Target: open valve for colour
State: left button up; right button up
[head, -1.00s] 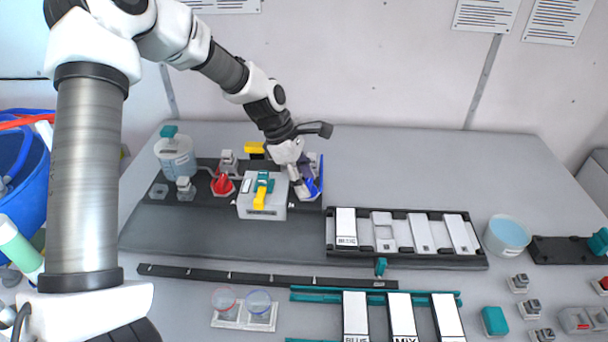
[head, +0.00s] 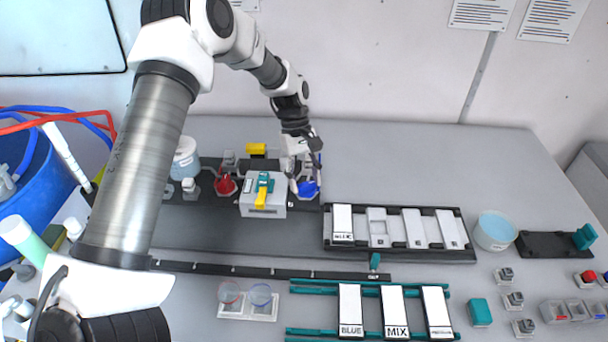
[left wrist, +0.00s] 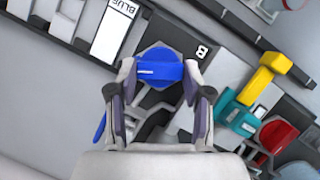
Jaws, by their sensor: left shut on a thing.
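The blue valve knob (head: 309,190) is on the dark panel at the back, right of the grey box. In the left wrist view the blue knob (left wrist: 158,68) has a white mark and lies between my fingertips. My left gripper (head: 307,177) points down at the knob and is shut on it; its fingers (left wrist: 158,80) touch the knob from two sides. The red valve knob (head: 226,185) stands left of the grey box (head: 263,205), which carries a yellow lever and a teal part. My right gripper is not in view.
A black rack (head: 400,250) with white cards lies right of the valve panel. A teal rack with cards labelled BLUE (head: 351,312) and MIX (head: 396,312) is in front. A bowl of light blue liquid (head: 494,231) stands at the right. The back right table is clear.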

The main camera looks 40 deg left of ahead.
pick_arm(q)
jog(key=m+g, duration=0.1)
jog(key=m, duration=0.1)
jog(key=m+y, duration=0.1)
jog(key=m, duration=0.2)
jog(key=shift+w+d+g+p, duration=0.1)
jog(key=shift+d+g+p, duration=0.05)
jog(key=shift+g+p, duration=0.25)
jog(key=shift+m+y, duration=0.3)
jog(key=o, duration=1.2)
jog(key=shift+c, duration=0.2)
jog(key=shift+w+r, duration=0.1)
jog(key=v, duration=1.1)
jog(key=shift+r, duration=0.35)
